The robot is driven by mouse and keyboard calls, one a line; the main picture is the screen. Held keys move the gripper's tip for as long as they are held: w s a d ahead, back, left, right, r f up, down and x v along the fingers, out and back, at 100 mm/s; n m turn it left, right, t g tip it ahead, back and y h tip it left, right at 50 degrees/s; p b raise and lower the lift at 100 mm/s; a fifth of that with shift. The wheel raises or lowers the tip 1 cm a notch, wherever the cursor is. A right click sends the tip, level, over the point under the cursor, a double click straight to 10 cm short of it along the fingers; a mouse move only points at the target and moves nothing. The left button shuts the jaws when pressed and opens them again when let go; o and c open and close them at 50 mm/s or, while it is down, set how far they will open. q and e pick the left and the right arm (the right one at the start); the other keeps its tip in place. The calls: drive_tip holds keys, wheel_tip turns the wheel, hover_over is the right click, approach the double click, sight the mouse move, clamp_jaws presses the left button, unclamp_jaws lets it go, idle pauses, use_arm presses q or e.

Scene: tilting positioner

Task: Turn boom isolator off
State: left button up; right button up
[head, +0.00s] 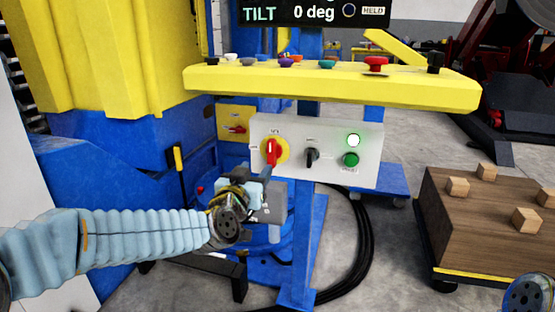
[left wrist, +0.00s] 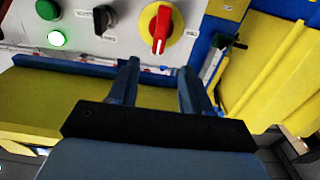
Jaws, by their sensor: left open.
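A rotary switch with a red handle on a yellow plate (head: 271,152) sits at the left of the grey control panel (head: 335,135); its handle is near upright in the head view. In the left wrist view this red switch (left wrist: 160,30) is just beyond the fingertips, apart from them. A second red-handled switch (head: 237,129) is on a yellow box further left. The labels are too small to read, so I cannot tell which is the boom isolator. My left gripper (head: 266,190) is open and empty, just below the panel switch; it also shows in the left wrist view (left wrist: 158,75).
The panel also carries a black selector (head: 311,156), a lit white lamp (head: 354,140) and a green button (head: 351,160). A yellow shelf (head: 330,88) with coloured buttons overhangs it. A display (head: 315,12) reads TILT 0 deg, HELD. A wooden-topped cart (head: 455,215) stands right.

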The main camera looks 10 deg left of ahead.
sight(270, 152)
use_arm(q)
drive_tip(key=w, duration=1.2)
drive_tip(key=shift+d+p, duration=0.2)
drive_tip(key=shift+p, duration=0.1)
drive_tip(key=shift+s, duration=0.1)
clamp_jaws()
